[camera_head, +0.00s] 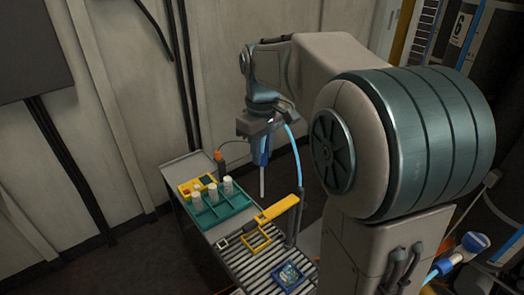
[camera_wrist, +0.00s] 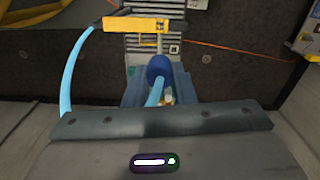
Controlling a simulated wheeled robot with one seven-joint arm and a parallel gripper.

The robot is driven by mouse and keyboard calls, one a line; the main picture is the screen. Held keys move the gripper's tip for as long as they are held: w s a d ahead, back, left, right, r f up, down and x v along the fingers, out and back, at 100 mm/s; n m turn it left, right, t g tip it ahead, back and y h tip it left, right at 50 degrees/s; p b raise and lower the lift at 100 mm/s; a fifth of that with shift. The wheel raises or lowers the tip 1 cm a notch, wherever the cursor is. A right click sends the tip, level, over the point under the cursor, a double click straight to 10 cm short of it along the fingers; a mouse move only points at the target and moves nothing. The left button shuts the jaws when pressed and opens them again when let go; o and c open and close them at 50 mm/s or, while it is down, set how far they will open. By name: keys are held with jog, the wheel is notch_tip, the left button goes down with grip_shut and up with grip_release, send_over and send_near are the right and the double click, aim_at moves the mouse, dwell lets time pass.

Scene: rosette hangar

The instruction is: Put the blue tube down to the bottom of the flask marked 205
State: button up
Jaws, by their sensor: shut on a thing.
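My gripper (camera_head: 262,148) points down and is shut on a blue handle (camera_head: 261,158). A thin pale rod (camera_head: 262,182) hangs straight down below the handle. A light blue tube (camera_head: 297,160) curves from the wrist down to the right. In the wrist view the handle's round blue end (camera_wrist: 158,68) is between the grey jaws, with the blue tube (camera_wrist: 72,70) looping at left. Several small white flasks, one at the right (camera_head: 228,185), stand upright in a green tray (camera_head: 226,209), left of and below my gripper. The rod is apart from them. No flask number is readable.
A yellow holder (camera_head: 185,188) sits at the tray's back left, an orange-topped post (camera_head: 219,158) behind. A yellow arm (camera_head: 277,209) and yellow frame (camera_head: 257,241) lie right of the tray. A blue-framed item (camera_head: 289,276) lies on the slatted surface. A wall stands behind the bench.

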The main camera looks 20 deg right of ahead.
notch_tip(320, 180, up, 11)
jog(key=p, duration=0.8)
jog(key=shift+f+p, duration=0.2)
jog(key=shift+p, duration=0.1)
dwell(0.6)
jog(key=shift+f, duration=0.2)
jog(key=s+d+f+b, duration=0.2)
jog(key=f+b, duration=0.2)
jog(key=f, duration=0.7)
jog(key=s+d+f+b, duration=0.2)
jog(key=f+b, duration=0.3)
jog(key=f, duration=0.7)
jog(key=s+d+f+b, duration=0.3)
jog(key=f+b, duration=0.1)
jog(key=f, duration=0.7)
jog(key=shift+d+f, duration=0.2)
jog(key=shift+f+b, duration=0.1)
jog(key=shift+b, duration=0.25)
jog(key=shift+f, duration=0.3)
